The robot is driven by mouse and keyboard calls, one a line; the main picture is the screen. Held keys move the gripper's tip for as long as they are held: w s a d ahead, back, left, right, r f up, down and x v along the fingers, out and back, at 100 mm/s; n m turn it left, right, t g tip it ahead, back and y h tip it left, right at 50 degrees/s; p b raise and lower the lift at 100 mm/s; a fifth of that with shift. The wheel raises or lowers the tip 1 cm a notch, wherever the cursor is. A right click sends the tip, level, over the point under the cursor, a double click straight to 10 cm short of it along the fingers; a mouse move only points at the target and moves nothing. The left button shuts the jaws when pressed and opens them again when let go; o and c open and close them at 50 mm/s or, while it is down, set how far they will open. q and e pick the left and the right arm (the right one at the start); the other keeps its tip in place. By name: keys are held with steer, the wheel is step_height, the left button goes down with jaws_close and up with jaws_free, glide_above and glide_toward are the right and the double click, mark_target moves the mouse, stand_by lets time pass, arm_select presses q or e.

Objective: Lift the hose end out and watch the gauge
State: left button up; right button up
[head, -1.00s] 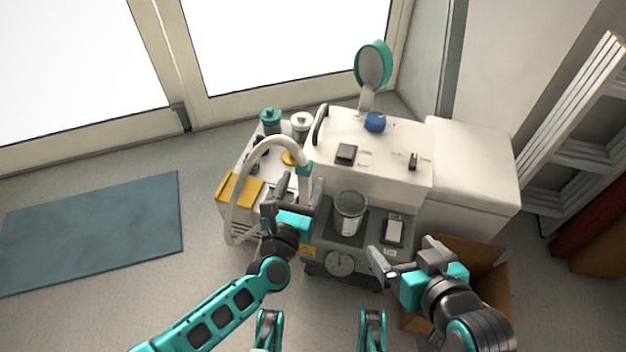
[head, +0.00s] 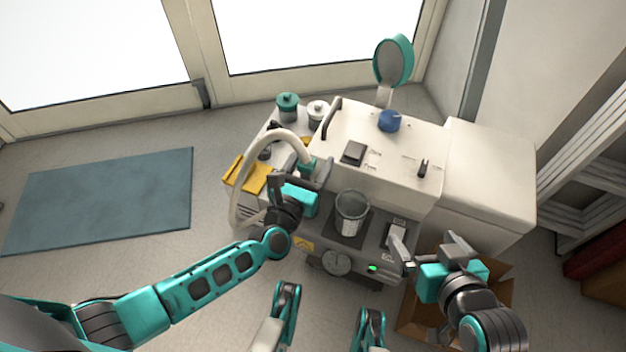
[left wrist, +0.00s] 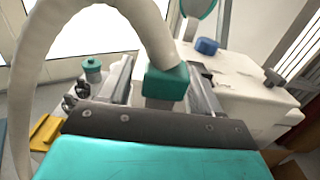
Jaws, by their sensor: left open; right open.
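The off-white hose (head: 252,155) arches from the machine's left side to its teal-collared end (head: 307,165). In the left wrist view the teal collar (left wrist: 166,82) stands between the fingers of my open left gripper (head: 300,172); contact cannot be told. The lower tip of the hose end is hidden. The round gauge (head: 336,262) is on the front of the machine; its needle is too small to read. A green light (head: 373,268) glows beside it. My right gripper (head: 423,240) is open, with one finger close to the white rocker switch (head: 398,228).
A clear jar (head: 351,214) stands in front of the hose end's right side. The white machine top carries a blue knob (head: 389,120) and small switches. A cardboard box (head: 412,318) lies below my right gripper. Open floor and a blue mat (head: 105,198) are at left.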

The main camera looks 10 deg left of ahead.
arm_select(q)
jaws_close()
stand_by(0.6)
